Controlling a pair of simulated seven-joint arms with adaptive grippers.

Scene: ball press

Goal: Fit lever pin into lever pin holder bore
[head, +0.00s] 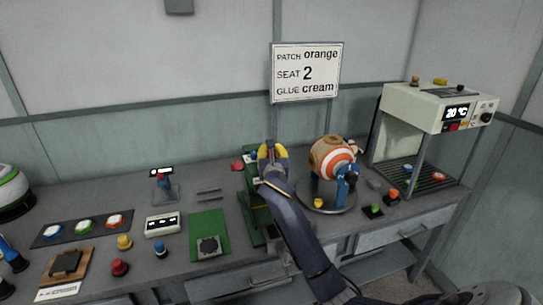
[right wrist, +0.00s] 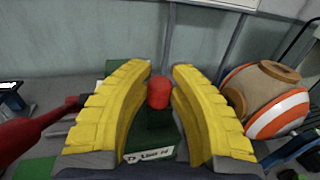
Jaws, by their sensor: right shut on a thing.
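My right gripper (head: 272,152) has yellow fingers and is over the top of the green press (head: 253,208). In the right wrist view its fingers (right wrist: 166,70) stand either side of a red, rounded-top piece (right wrist: 159,92), and the gripper is shut on it. This piece looks like the lever pin, upright over the dark green press body (right wrist: 160,130). A dark red lever arm (right wrist: 35,125) comes in from the left in that view. The lever pin holder bore cannot be made out; the fingers and press body may hide it. My left gripper is not in view.
A striped orange and white ball (head: 333,158) stands on a round plate right of the press. A green mat (head: 209,225), a button panel (head: 84,228) and loose knobs lie to the left. A cream heater unit (head: 437,108) stands at right. A sign (head: 306,73) rises behind.

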